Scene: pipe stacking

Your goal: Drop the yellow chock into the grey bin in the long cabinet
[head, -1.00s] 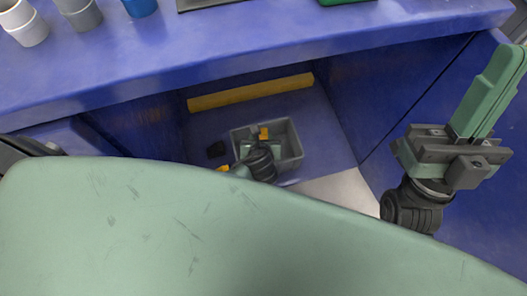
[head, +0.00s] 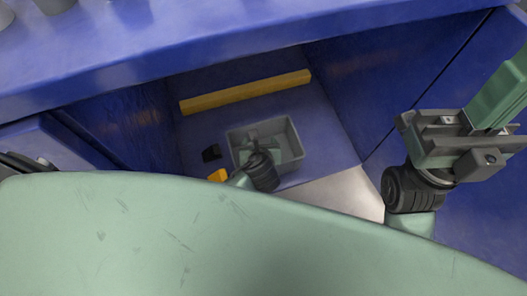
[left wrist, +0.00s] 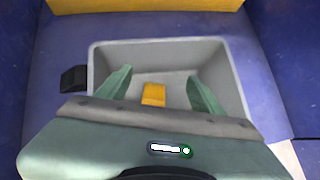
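The yellow chock (left wrist: 153,95) lies inside the grey bin, on its floor as far as the left wrist view shows. The grey bin (head: 297,142) stands on the floor of the open long cabinet; its rim also shows in the left wrist view (left wrist: 160,42). My left gripper (left wrist: 160,88) is open over the bin, its green fingers apart on either side of the chock without touching it. In the head view, my left gripper (head: 262,140) hides the chock. My right gripper (head: 497,95) is raised at the right, its green fingers together and cut by the picture edge.
A yellow bar (head: 245,92) runs along the cabinet's back. A black block (head: 211,153) and a partly hidden orange-yellow piece (head: 217,175) are left of the bin. The blue counter (head: 200,60) overhangs the cabinet. Blue walls (head: 360,90) close in the sides.

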